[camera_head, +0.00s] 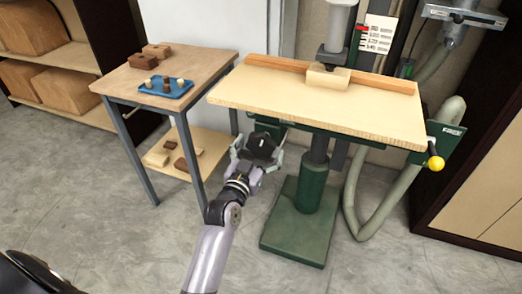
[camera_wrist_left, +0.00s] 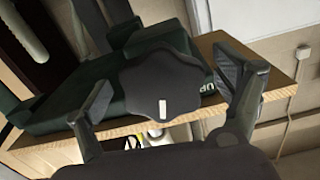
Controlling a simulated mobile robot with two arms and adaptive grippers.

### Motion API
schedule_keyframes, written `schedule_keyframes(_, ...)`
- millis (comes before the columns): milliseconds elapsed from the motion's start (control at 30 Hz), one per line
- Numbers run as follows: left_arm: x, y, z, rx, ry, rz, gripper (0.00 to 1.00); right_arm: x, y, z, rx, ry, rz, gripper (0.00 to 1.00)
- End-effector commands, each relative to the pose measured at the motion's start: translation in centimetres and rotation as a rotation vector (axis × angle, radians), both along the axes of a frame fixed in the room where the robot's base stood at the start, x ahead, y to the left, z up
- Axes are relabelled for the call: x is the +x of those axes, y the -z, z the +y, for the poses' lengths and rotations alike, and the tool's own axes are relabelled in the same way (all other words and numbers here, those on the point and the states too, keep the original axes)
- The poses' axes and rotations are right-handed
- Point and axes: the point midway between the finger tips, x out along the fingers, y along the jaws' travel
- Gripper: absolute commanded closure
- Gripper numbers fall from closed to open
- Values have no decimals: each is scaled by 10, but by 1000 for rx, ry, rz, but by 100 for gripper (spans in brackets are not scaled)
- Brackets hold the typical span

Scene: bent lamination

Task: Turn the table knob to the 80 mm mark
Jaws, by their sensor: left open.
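The table knob is a black lobed knob (camera_head: 264,145) under the left side of the machine table (camera_head: 320,105). In the left wrist view the knob (camera_wrist_left: 158,78) faces me, with a white mark low on its face. My left gripper (camera_head: 259,157) is open, with one finger on each side of the knob. I cannot tell whether the fingers touch it. A scale card (camera_head: 379,34) with a red pointer (camera_head: 362,29) is on the machine behind the table. Its markings are too small to read. My right gripper is not in view.
A side table (camera_head: 125,82) with a blue tray (camera_head: 166,88) and wooden blocks stands left of the machine. The green machine base (camera_head: 297,225) is on the floor below. A yellow-ended crank (camera_head: 435,163) and a grey hose (camera_head: 356,200) are at the right.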

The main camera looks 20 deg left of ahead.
Motion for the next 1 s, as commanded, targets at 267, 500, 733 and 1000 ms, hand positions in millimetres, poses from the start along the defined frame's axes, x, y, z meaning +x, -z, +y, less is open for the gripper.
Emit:
schedule_keyframes(267, 10, -1, 0, 0, 0, 0, 11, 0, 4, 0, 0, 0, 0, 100)
schedule_keyframes(500, 10, 0, 0, 0, 0, 0, 17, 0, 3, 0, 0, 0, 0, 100)
schedule_keyframes(733, 10, 0, 0, 0, 0, 0, 32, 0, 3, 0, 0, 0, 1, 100)
schedule_keyframes(1000, 10, 0, 0, 0, 0, 0, 50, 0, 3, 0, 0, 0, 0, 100)
